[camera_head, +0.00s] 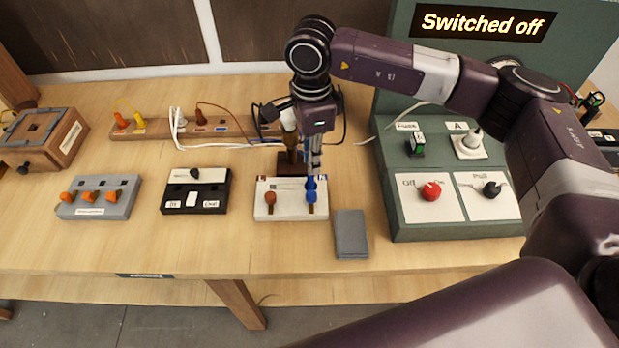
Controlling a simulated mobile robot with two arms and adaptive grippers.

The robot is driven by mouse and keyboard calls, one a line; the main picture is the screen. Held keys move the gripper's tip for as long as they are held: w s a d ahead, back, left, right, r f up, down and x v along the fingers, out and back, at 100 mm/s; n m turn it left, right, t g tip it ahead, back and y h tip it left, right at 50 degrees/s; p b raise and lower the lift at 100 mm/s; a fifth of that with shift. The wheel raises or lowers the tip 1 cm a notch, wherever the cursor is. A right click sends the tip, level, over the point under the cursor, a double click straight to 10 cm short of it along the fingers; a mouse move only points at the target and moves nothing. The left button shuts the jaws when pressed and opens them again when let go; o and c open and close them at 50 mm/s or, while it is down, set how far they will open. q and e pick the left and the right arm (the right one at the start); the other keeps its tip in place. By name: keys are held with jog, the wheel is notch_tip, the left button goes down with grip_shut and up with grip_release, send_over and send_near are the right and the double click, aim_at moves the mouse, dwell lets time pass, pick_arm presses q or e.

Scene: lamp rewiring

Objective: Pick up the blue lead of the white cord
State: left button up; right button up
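My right gripper (314,168) points straight down over the right part of a white terminal block (290,210). Its narrow fingers look close together, right above a blue piece (311,190) on the block. I cannot tell whether they touch it or hold anything. A brown-orange knob (270,198) sits on the block's left side. White cord (176,130) loops at the left and runs along the table towards the block. Its blue lead cannot be told apart from the blue piece under the fingers. My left gripper is not in view.
A grey pad (350,234) lies right of the block. A green test panel (398,215) reads "Switched off". A black and white switch box (195,190), a grey connector block (98,197), a wooden rail (150,128) and a wooden box (45,138) stand left.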

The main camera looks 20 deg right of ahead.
aim_at(311, 178)
jog(key=shift+s+f+p, duration=0.1)
jog(key=shift+f+p, duration=0.35)
jog(key=shift+f, duration=0.4)
notch_tip(311, 178, down, 4)
jog(key=shift+a+f+p, duration=0.1)
jog(key=shift+f+p, duration=0.15)
jog(key=shift+p, duration=0.9)
jog(key=shift+f, duration=0.25)
grip_shut()
